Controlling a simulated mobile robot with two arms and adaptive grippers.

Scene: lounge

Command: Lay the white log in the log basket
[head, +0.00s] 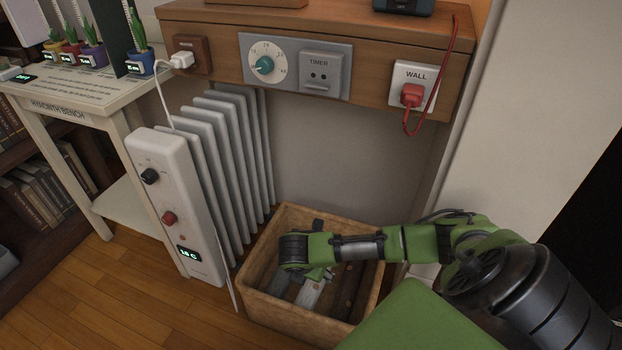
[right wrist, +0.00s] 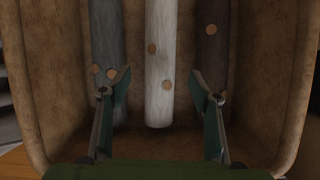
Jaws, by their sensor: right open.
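The white log (right wrist: 160,60) lies in the log basket (head: 290,319), between a grey log (right wrist: 107,45) and a dark brown log (right wrist: 211,50). A pale piece of it shows below my gripper in the head view (head: 309,294). My right gripper (right wrist: 160,95) is open. Its fingers stand apart on either side of the white log's near end, with a gap to it on both sides. In the head view the right gripper (head: 318,274) is inside the basket's opening. The far end of the white log runs out of the wrist view. My left gripper is not in view.
A white radiator (head: 190,215) stands close to the basket's left side. A wooden shelf (head: 340,50) with a timer (head: 320,72) and a red plug (head: 412,95) is above. The hyacinth bench (head: 75,100) is at left. Wooden floor (head: 110,300) is free at lower left.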

